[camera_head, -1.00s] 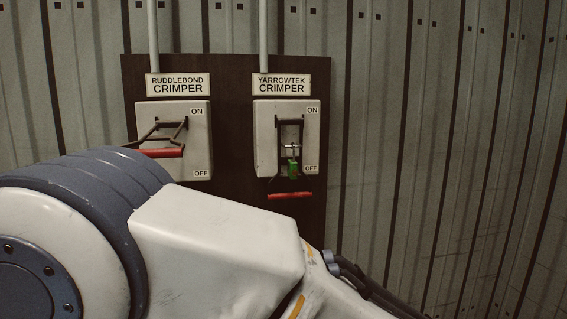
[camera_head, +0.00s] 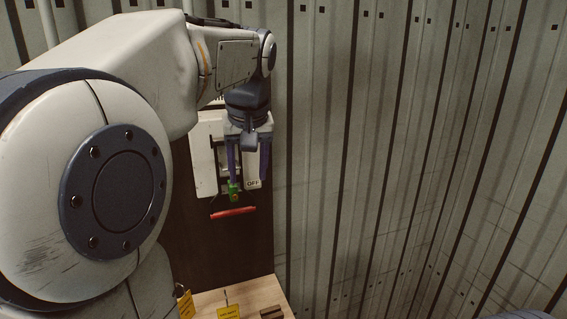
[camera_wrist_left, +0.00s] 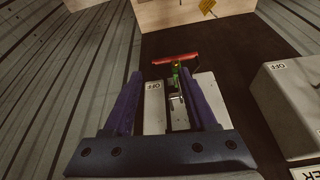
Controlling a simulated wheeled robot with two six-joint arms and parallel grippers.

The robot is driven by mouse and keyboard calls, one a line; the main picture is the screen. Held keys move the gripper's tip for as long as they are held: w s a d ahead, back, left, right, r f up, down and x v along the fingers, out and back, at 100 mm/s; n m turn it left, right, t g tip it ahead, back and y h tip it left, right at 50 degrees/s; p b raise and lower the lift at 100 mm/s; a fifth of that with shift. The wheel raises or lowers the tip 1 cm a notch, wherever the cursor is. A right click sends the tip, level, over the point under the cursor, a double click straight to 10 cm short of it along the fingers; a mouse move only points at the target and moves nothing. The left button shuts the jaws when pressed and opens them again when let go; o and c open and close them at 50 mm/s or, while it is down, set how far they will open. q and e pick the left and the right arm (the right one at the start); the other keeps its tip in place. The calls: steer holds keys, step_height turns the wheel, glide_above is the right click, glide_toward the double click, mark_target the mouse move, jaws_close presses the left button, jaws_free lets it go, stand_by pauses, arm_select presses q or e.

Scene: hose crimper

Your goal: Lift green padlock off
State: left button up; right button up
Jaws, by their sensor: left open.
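The small green padlock (camera_head: 234,187) hangs low on the front of the right-hand white switch box (camera_head: 206,160), above the red handle bar (camera_head: 233,212). In the left wrist view the green padlock (camera_wrist_left: 187,73) shows close to the tip of the right finger, with the red bar (camera_wrist_left: 175,58) just beyond it. My left gripper (camera_head: 249,178) points down in front of the box, open and empty. In the head view its left fingertip overlaps the padlock's top; I cannot tell whether they touch. My arm hides the box's name sign. My right gripper is not in view.
A second white switch box (camera_wrist_left: 290,105) stands to the right in the left wrist view; my arm hides it in the head view. A wooden surface (camera_head: 262,297) with yellow tags (camera_head: 229,313) lies below the dark board (camera_head: 205,245). Space right of the board is clear.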

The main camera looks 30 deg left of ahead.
mark_target(233, 186)
arm_select(q)
steer(key=shift+n+y, duration=0.3)
steer(key=shift+n, duration=0.5)
steer(key=a, duration=0.2)
steer(key=a+f+p, duration=0.1)
steer(key=a, duration=0.1)
steer(key=shift+w+a, duration=0.1)
steer(key=shift+a, duration=0.2)
steer(key=shift+w+a+f, duration=0.1)
steer(key=shift+f, duration=0.25)
steer(key=shift+w+a+f+p, duration=0.1)
steer(key=shift+w+f+p, duration=0.15)
steer(key=shift+f+p, duration=0.2)
steer(key=p+x, duration=0.1)
steer(key=x, duration=0.2)
steer(key=shift+w+f, duration=0.2)
steer(key=shift+f, duration=0.1)
steer(key=shift+w+f, duration=0.1)
steer(key=shift+f, duration=0.25)
jaws_close()
arm_select(e)
step_height(233, 186, up, 4)
steer(key=shift+f, duration=0.1)
